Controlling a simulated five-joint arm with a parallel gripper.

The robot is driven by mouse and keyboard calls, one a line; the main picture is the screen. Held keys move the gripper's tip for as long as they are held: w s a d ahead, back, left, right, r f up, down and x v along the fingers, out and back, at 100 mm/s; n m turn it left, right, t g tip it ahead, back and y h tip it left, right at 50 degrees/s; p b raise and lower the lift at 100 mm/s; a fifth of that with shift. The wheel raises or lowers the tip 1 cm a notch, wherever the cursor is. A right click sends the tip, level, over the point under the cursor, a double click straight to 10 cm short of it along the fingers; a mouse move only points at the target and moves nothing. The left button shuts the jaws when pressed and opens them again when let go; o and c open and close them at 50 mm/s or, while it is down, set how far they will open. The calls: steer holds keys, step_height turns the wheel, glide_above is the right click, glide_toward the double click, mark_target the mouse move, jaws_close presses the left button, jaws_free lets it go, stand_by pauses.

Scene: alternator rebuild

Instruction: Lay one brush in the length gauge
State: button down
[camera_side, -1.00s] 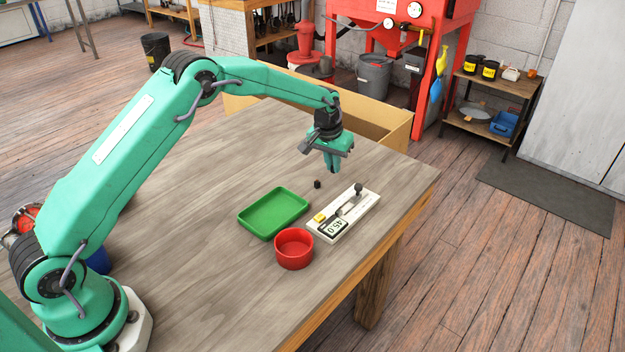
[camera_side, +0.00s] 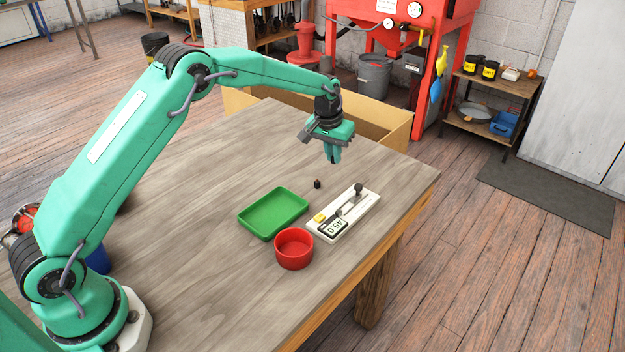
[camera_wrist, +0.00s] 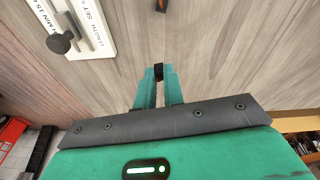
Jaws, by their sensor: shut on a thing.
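The white length gauge (camera_side: 366,207) lies on the table near its right edge. Its display reads 45.0, with a yellow piece at one end and a dark knob at the other. It also shows at upper left in the wrist view (camera_wrist: 99,41). My gripper (camera_side: 334,158) is above the table behind the gauge, pointing down. In the wrist view, its fingers are shut on a small black brush (camera_wrist: 158,72) at the tips. Another small black brush (camera_side: 317,184) stands on the table between the gauge and my gripper; its edge shows in the wrist view (camera_wrist: 161,5).
A green tray (camera_side: 245,222) and an open red cup (camera_side: 294,256) stand left of the gauge; the tray looks empty. A cardboard box (camera_side: 398,136) stands behind the table. The rest of the tabletop is clear.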

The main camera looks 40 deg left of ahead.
step_height(320, 180, up, 4)
steer(key=m, duration=0.2)
glide_above(347, 207)
steer(key=shift+s+f+h, duration=0.2)
steer(key=shift+s+h, duration=0.1)
steer(key=shift+s, duration=0.15)
steer(key=shift+f, duration=0.15)
steer(key=shift+f, duration=2.35)
steer(key=shift+f, duration=1)
stand_by(1.1)
steer(key=c, duration=1.4)
jaws_free()
steer(key=shift+c, duration=0.2)
steer(key=shift+r, duration=0.15)
step_height(347, 207, up, 8)
